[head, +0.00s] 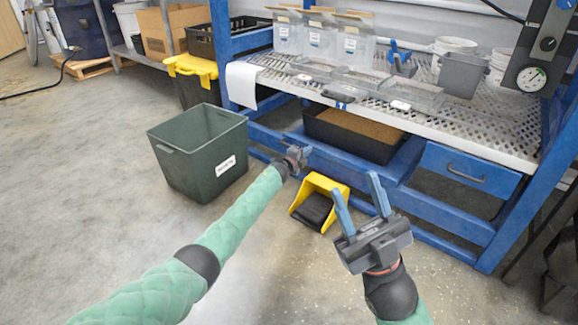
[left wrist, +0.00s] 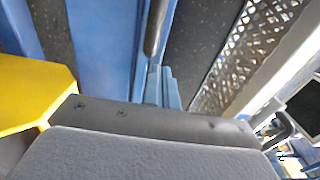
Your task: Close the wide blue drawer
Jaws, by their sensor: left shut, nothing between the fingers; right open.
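Under the perforated bench, a wide blue drawer (head: 375,170) stands pulled out, and a black-sided bed of brown substrate (head: 355,128) shows behind its front. My left gripper (head: 305,152) is shut and empty at the left end of this blue front. In the left wrist view its closed blue fingers (left wrist: 162,85) lie close to a blue surface (left wrist: 105,45); I cannot tell whether they touch it. My right gripper (head: 358,192) is open and empty, above the floor in front of the bench, with its fingers pointing up in the picture.
A narrower blue drawer (head: 467,170) with a dark handle sits under the bench at right. A yellow and black scoop-like bin (head: 318,202) stands on the floor between my grippers. A dark green bin (head: 198,165) stands at left. The bench (head: 470,130) overhangs the wide drawer.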

